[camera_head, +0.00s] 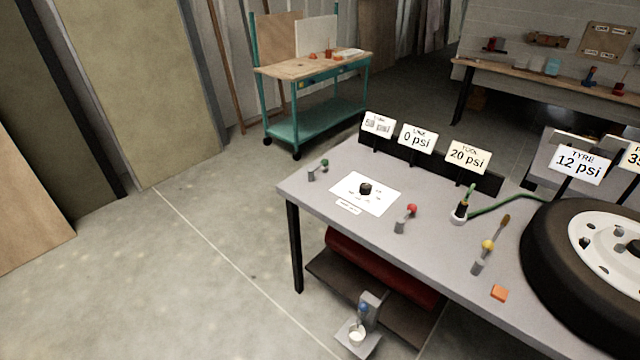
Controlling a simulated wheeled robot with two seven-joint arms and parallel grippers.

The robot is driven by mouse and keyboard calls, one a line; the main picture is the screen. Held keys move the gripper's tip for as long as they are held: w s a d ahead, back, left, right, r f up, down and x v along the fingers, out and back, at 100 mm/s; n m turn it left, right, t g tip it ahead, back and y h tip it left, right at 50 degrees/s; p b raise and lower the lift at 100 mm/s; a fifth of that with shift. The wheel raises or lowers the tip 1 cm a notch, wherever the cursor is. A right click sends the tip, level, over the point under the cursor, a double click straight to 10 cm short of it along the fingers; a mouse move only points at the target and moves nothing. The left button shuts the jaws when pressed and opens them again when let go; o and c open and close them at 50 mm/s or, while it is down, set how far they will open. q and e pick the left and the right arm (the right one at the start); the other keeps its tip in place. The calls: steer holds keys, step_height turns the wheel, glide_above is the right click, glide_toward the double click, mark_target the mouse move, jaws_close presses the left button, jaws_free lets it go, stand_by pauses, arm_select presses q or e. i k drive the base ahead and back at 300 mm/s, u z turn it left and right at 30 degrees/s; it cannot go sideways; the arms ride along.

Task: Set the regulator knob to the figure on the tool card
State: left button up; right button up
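The regulator knob (365,188) is a small black knob in the middle of a white dial sheet (384,206) on the grey bench. Small marks surround the knob, but they and its pointer are too small to read. A label strip (348,208) lies at the sheet's front edge. The tool card (468,157) stands at the back of the bench and reads 20 psi. Neither of my grippers shows in the head view.
The line card (417,136) reads 0 psi; the tyre card (580,162) reads 12 psi. The leftmost card (378,124) is hard to read. Green-, red- (411,209) and yellow-topped (487,245) fittings stand around the sheet. A tyre (550,270) fills the right. Floor at left is clear.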

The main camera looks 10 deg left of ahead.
mark_target(365, 189)
steer(key=k, duration=0.65)
steer(key=u, duration=0.55)
steer(key=i, duration=1.1)
steer(key=u, duration=0.3)
